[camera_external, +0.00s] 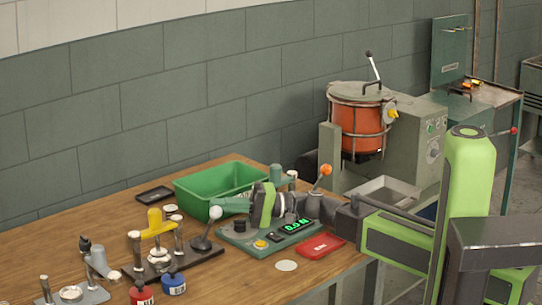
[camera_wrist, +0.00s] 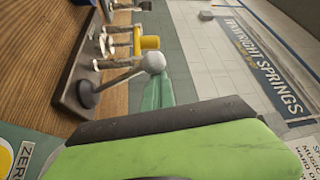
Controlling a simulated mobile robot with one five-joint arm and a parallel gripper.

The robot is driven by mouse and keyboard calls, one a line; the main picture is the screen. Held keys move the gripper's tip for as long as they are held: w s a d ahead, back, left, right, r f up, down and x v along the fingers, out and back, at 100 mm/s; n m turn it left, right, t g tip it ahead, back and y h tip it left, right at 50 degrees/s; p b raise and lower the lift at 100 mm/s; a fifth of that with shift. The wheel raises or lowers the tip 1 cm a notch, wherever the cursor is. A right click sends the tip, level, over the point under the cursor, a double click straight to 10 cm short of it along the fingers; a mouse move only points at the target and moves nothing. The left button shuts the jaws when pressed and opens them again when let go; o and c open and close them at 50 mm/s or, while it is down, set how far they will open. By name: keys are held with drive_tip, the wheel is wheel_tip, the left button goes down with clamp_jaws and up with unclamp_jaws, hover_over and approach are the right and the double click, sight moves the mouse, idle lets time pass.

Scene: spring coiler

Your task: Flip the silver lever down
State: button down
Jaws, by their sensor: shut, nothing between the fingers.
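The silver lever has a pale grey ball knob (camera_external: 215,212) and a short rod rising from a round dark foot (camera_external: 201,243) on a dark base plate. It stands up, leaning somewhat. In the wrist view the ball (camera_wrist: 153,62) is just beyond my fingertips, with its rod running left to the dark foot (camera_wrist: 87,95). My gripper (camera_external: 224,206) is shut and empty, its green fingers pointing left at the ball. In the wrist view my gripper (camera_wrist: 158,80) ends right beside the ball; I cannot tell whether they touch.
A yellow clamp (camera_external: 155,220) and posts stand on the same base, left of the lever. A green bin (camera_external: 214,190) is behind my gripper. A green gauge with a lit display (camera_external: 297,228) lies beneath my arm.

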drive_tip(key=shift+s+f, duration=0.1)
drive_tip(key=shift+s, duration=0.2)
drive_tip(key=b+v, duration=0.1)
drive_tip(key=v, duration=0.9)
drive_tip(key=shift+w+b, duration=0.4)
drive_tip(key=shift+f, duration=0.1)
